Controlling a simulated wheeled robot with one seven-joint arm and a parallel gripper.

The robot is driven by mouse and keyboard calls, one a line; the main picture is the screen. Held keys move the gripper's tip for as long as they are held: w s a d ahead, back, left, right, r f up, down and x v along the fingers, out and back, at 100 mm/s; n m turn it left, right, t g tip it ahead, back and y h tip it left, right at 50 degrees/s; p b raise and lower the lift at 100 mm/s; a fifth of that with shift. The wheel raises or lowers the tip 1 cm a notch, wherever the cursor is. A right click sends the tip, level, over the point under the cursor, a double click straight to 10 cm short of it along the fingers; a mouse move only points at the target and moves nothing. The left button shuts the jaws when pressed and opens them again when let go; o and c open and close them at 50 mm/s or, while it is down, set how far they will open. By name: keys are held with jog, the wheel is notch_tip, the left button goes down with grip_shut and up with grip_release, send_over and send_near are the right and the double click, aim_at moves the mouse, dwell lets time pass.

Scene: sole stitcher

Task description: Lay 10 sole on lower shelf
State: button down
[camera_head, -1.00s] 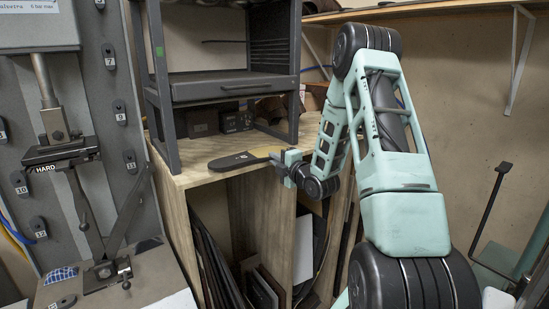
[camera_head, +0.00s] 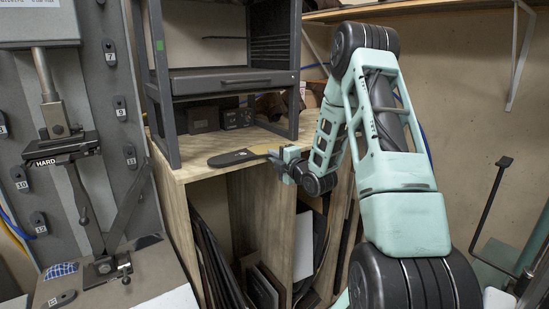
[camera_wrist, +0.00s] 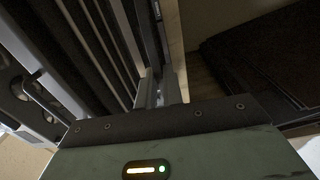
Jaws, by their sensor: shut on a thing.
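A flat dark sole with a tan section (camera_head: 233,158) is held level over the front part of the wooden cabinet top (camera_head: 196,172). Its dark rounded end points left. My gripper (camera_head: 274,157) is at the right end of the sole and shut on it. I cannot tell whether the sole touches the wood. The number on the sole is too small to read. In the wrist view, the gripper fingers (camera_wrist: 158,95) show narrowly, and I cannot clearly make out the sole.
A dark metal rack with a tray (camera_head: 230,84) stands over the cabinet top, its posts close behind the sole. Small dark boxes (camera_head: 238,118) sit at the back. Several boards (camera_head: 262,290) lean below. A grey panel (camera_head: 95,80) with numbered tags stands at left.

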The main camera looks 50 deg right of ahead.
jog(key=c, duration=1.5)
grip_release()
jog(key=shift+o, duration=0.2)
jog(key=p+v, duration=0.1)
jog(key=v, duration=1.3)
jog(key=shift+s+r, duration=0.35)
jog(key=shift+s, duration=0.05)
jog(key=shift+s+p, duration=0.1)
jog(key=shift+p, duration=0.75)
